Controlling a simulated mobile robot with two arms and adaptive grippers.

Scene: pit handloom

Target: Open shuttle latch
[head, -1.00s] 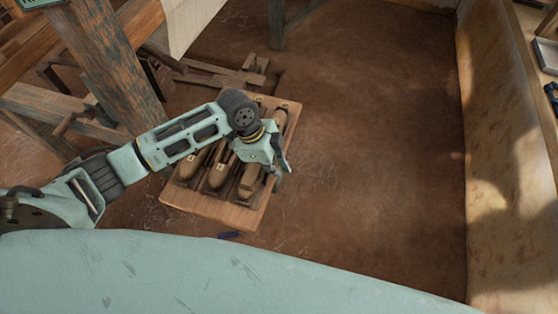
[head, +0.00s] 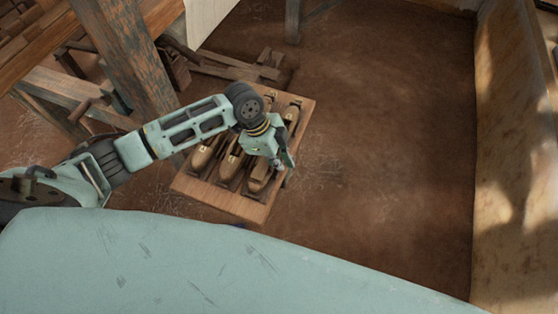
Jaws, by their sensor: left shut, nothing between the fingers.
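Several wooden boat-shaped shuttles lie side by side in a wooden tray (head: 240,207) on the earth floor. The right-hand shuttle (head: 260,177) is partly covered by my left gripper (head: 288,162). A middle shuttle (head: 230,166) and a left shuttle (head: 204,155) show beside my left arm. My left gripper is shut and empty, over the tray's right side. I cannot tell whether it touches the right-hand shuttle. The latch is too small or hidden to make out. My right gripper is not in view.
A worn loom post (head: 130,50) and wooden beams stand at the upper left, with timber pieces (head: 235,68) on the floor behind the tray. A plastered wall (head: 510,170) runs down the right. The floor (head: 390,150) between tray and wall is clear.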

